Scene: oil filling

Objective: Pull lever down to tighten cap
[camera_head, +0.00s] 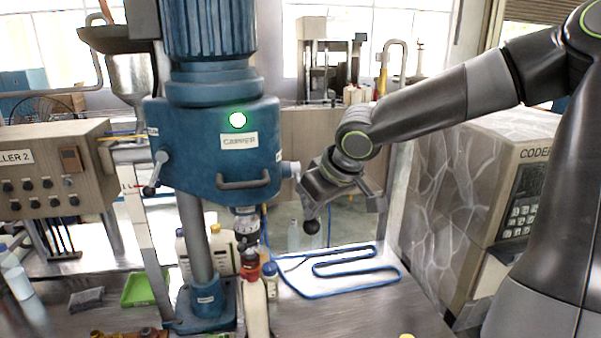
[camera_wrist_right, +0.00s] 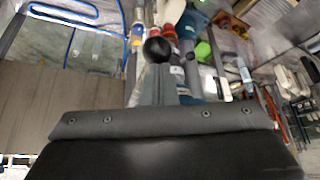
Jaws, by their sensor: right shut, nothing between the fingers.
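The blue capper machine (camera_head: 220,150) stands on the bench with a green light lit. Its lever ends in a black ball knob (camera_head: 312,227) at the machine's right side, pointing down. A cream bottle (camera_head: 255,308) with a red cap (camera_head: 249,273) stands below the capper's chuck (camera_head: 246,222). My right gripper (camera_head: 345,195) is at the lever, close to the knob, shut and with nothing gripped. In the right wrist view the black knob (camera_wrist_right: 157,50) shows just beyond the gripper's grey body. Whether they touch is unclear. My left gripper is out of view.
A bottle with a blue cap (camera_head: 270,278) stands beside the cream bottle. A blue hose (camera_head: 340,270) lies on the bench to the right. A green tray (camera_head: 138,290) is at the left. The coder box (camera_head: 500,180) stands at the right, near my arm.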

